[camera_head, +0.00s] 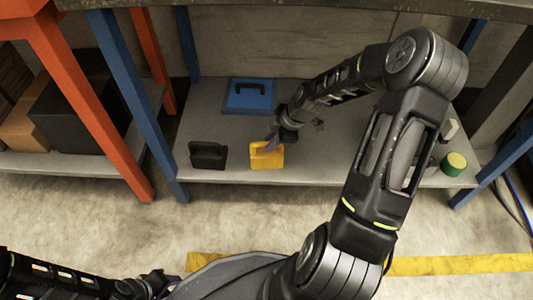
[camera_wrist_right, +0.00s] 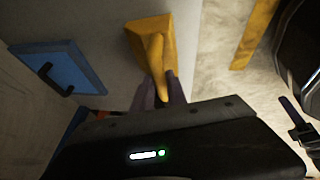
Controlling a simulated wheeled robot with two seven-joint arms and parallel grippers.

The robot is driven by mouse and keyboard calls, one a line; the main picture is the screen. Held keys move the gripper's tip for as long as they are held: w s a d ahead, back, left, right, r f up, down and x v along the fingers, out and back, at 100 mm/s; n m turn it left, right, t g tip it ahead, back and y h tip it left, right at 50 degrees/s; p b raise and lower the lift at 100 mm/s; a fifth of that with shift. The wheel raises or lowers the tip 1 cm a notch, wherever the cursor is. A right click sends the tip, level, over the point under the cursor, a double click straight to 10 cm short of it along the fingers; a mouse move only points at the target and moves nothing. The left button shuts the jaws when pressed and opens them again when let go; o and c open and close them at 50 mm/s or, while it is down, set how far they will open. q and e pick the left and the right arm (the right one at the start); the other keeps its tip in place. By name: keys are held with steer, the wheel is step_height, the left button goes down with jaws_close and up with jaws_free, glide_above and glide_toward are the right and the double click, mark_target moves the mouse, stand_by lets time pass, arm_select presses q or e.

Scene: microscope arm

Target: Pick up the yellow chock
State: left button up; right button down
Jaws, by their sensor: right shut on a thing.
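The yellow chock (camera_head: 265,160) stands on the grey lower shelf (camera_head: 225,177) near its front edge, to the right of a black chock-like block (camera_head: 208,155). My right gripper (camera_head: 273,142) reaches down to the top of the yellow chock. In the right wrist view its two fingers (camera_wrist_right: 162,92) are shut on the handle of the yellow chock (camera_wrist_right: 150,42). I cannot tell whether the chock is clear of the shelf. My left gripper (camera_head: 152,284) is at the bottom left, away from the shelf; its fingers are too unclear to read.
A blue panel with a dark handle (camera_head: 249,97) lies behind the chock. A green-and-yellow cylinder (camera_head: 454,164) stands at the shelf's right end. Blue posts (camera_head: 137,95) and an orange post (camera_head: 85,110) flank the shelf's left side. Yellow tape (camera_head: 460,264) marks the floor.

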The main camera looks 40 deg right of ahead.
steer(key=shift+w+r, duration=0.1)
step_height(320, 180, up, 10)
steer(key=p, duration=0.4)
steer(key=shift+p, duration=0.35)
stand_by(0.5)
